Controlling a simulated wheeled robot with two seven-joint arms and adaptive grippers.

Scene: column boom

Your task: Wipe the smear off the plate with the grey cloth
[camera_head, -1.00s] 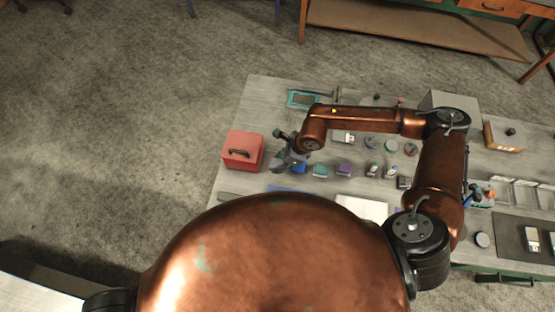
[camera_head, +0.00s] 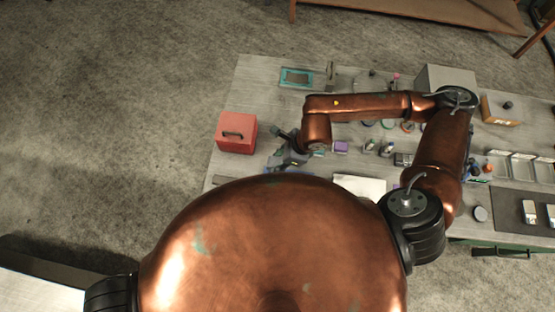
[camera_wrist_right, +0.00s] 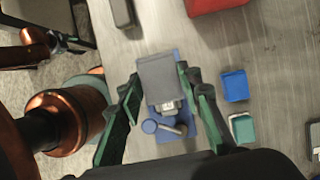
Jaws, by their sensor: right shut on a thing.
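My right gripper (camera_head: 284,158) is low over the left part of the worktable. A small metal piece (camera_wrist_right: 168,106) and a blue round-headed item (camera_wrist_right: 150,127) are on the mat. I cannot tell the plate or any smear for certain; the cloth and gripper cover part of that spot. My left gripper is out of view.
A red box (camera_head: 237,132) with a dark handle stands left of the gripper. A blue block (camera_wrist_right: 235,86) and a teal block (camera_wrist_right: 242,127) lie close on its right in the wrist view. A dark bar (camera_wrist_right: 122,12) lies on the table. A white sheet (camera_head: 360,187) is further right.

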